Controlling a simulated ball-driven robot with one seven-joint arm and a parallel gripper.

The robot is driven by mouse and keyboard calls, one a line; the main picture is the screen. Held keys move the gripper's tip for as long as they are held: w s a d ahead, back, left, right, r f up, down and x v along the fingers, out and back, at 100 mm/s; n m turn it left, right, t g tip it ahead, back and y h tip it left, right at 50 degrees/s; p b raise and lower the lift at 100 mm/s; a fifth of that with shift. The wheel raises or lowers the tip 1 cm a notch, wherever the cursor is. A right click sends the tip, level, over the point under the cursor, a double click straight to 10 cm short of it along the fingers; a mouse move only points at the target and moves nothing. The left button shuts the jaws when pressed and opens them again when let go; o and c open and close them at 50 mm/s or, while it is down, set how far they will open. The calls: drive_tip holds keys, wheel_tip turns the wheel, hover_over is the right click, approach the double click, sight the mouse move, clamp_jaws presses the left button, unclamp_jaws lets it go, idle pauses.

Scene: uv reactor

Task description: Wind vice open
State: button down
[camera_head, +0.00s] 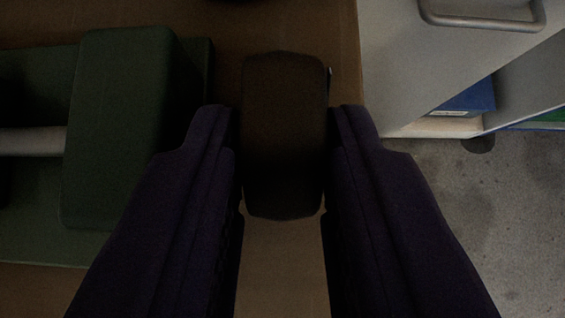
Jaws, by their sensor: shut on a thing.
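The vice (120,130) is a dark green block with a base plate, at the left on a brown bench top. A pale round bar (32,141) runs into the block from the left edge. A dark brown handle (284,135) with chamfered ends stands to the right of the vice. My gripper (284,125) has its two dark purple fingers on either side of the handle and is shut on it. The link between the handle and the vice is not visible.
The brown bench top (225,20) ends just right of my gripper. Beyond its edge are a light grey cabinet (400,75) with a metal pull handle (484,14), a blue box (466,100) on a shelf, and grey concrete floor (490,215).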

drive_tip(key=c, duration=1.2)
unclamp_jaws()
